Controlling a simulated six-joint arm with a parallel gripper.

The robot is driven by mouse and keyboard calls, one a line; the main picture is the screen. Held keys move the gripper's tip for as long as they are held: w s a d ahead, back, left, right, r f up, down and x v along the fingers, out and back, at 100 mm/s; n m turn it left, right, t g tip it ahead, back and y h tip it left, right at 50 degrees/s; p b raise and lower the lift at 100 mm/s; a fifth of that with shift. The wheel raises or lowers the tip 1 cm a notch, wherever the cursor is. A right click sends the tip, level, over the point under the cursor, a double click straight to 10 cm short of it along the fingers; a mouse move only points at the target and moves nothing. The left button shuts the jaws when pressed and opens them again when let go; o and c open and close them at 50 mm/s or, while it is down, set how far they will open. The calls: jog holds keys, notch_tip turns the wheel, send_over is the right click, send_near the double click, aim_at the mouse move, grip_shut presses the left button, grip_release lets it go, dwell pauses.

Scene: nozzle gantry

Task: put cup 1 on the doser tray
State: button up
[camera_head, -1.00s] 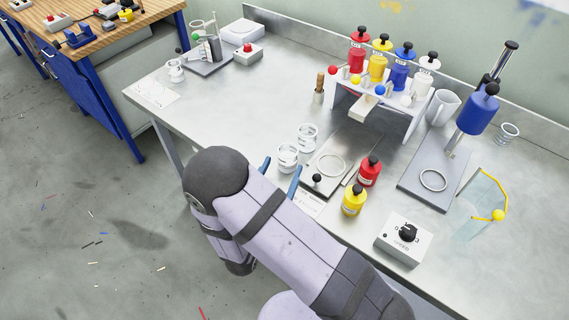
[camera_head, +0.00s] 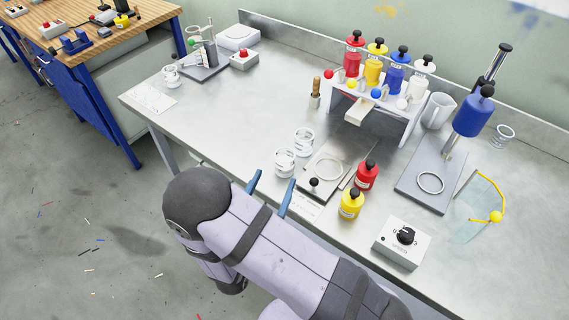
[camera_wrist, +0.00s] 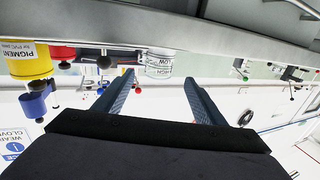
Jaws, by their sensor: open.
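Two clear cups stand side by side near the table's front edge, a nearer cup (camera_head: 285,161) and a farther cup (camera_head: 304,141). I cannot read which is cup 1. My gripper (camera_head: 272,178) is open and empty, just in front of the nearer cup and apart from it. In the wrist view, a cup with dark print (camera_wrist: 158,65) shows beyond and between my open fingers (camera_wrist: 160,82). A grey plate with a white ring (camera_head: 310,170) lies right of the cups. Another ringed plate (camera_head: 408,187) lies under the blue doser (camera_head: 472,115). I cannot tell which is the doser tray.
A red bottle (camera_head: 367,175) and a yellow bottle (camera_head: 351,203) stand close right of the nearer plate. A white gantry (camera_head: 408,127) with coloured bottles stands behind. A control box (camera_head: 402,243) sits at front right. The table left of the cups is mostly clear.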

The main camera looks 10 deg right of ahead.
aim_at(282, 164)
jog(key=shift+p+x, duration=0.35)
jog(key=shift+x, duration=0.75)
jog(key=shift+w+d+r+p, duration=0.15)
jog(key=shift+w+d+p, duration=0.1)
jog(key=shift+w+p, duration=0.1)
jog(key=p+x, duration=0.1)
jog(key=x, duration=0.2)
jog(key=shift+d+r, duration=0.1)
jog(key=shift+r, duration=0.05)
jog(key=shift+w+d+p, duration=0.2)
jog(key=shift+w+p, duration=0.2)
jog(key=shift+w, duration=0.2)
jog(key=c, duration=1.3)
jog(key=shift+r, duration=0.1)
